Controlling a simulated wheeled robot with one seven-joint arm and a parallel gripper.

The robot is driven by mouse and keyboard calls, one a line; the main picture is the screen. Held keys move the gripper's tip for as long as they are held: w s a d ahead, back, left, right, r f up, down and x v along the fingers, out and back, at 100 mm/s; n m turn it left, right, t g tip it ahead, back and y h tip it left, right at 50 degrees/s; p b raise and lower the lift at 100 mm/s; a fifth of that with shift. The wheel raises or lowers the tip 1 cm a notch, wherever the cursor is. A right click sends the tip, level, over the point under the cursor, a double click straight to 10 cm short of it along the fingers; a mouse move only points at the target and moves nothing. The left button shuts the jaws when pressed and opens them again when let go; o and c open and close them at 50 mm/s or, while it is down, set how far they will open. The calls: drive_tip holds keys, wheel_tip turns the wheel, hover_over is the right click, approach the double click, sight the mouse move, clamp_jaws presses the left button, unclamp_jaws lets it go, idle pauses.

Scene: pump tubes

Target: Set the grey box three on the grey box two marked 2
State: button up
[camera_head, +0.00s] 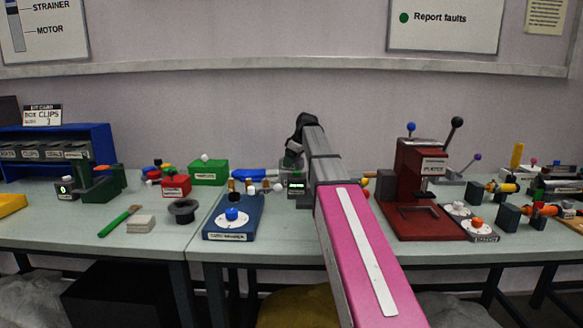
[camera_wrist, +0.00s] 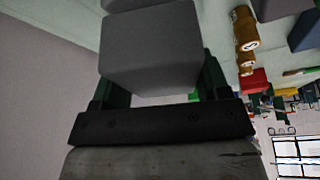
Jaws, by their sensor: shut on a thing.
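In the wrist view a plain grey box (camera_wrist: 150,60) sits between the two dark green fingers of my gripper (camera_wrist: 157,72), which is shut on it. No number shows on the faces in sight. A second grey surface (camera_wrist: 122,4) shows just past the held box at the top edge; I cannot tell whether it is the box marked 2 or whether the two touch. In the head view my pink and grey arm reaches over the middle of the table and hides the held box and what lies behind it.
A small device with a green display (camera_head: 296,184) stands just left of my arm. A blue base with a dial (camera_head: 232,218) is left of it. A tall red press (camera_head: 418,190) stands close on the right. A green box (camera_head: 208,173) and a red box (camera_head: 176,186) stand farther left.

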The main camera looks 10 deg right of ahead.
drive_tip(key=shift+f, duration=1.25)
drive_tip(key=o, duration=1)
drive_tip(key=shift+f, duration=0.1)
drive_tip(key=v, duration=1.2)
